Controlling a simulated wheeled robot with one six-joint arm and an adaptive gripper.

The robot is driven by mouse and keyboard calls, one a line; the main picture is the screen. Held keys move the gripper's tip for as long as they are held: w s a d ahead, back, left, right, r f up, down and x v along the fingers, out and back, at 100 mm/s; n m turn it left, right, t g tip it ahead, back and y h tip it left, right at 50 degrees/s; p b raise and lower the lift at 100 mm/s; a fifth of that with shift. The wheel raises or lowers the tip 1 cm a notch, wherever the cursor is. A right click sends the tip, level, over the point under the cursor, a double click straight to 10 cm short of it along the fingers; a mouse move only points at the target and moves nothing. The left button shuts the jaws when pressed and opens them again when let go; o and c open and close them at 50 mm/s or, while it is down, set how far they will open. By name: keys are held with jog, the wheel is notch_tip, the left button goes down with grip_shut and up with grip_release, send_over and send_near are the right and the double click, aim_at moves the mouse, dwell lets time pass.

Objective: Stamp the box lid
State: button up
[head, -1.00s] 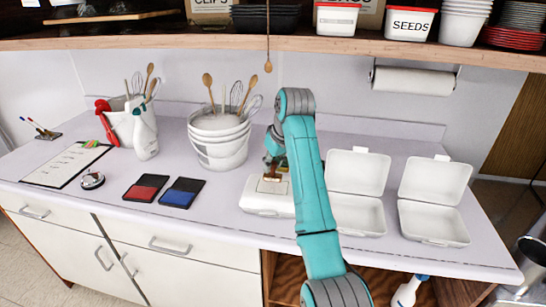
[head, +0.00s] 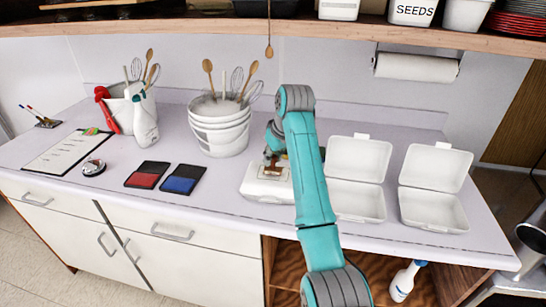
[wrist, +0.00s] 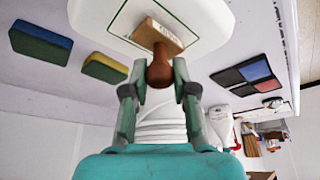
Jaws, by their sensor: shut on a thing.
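My gripper (wrist: 160,88) is shut on the brown handle of a stamp (wrist: 160,72) with a wooden block at its end. The stamp is over the lid of a closed white box (wrist: 98,18), which has a thin green outline on it. The block is at or very near the lid; I cannot tell if it touches. In the head view the stamp (head: 272,171) is partly hidden by my arm, above the white box (head: 262,190). A red ink pad (head: 147,175) and a blue ink pad (head: 183,179) lie to the left of the box.
Two open white boxes (head: 357,203) (head: 433,212) stand to the right. A stack of white buckets (head: 219,138) with utensils is behind the ink pads. A clipboard (head: 66,152), bell (head: 93,167) and spray bottle (head: 144,122) are left. Two sponges (wrist: 40,44) (wrist: 105,68) show in the wrist view.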

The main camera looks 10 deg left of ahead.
jog(key=shift+f, duration=0.6)
dwell(1.0)
jog(key=shift+r, duration=3.55)
jog(key=shift+a, duration=0.15)
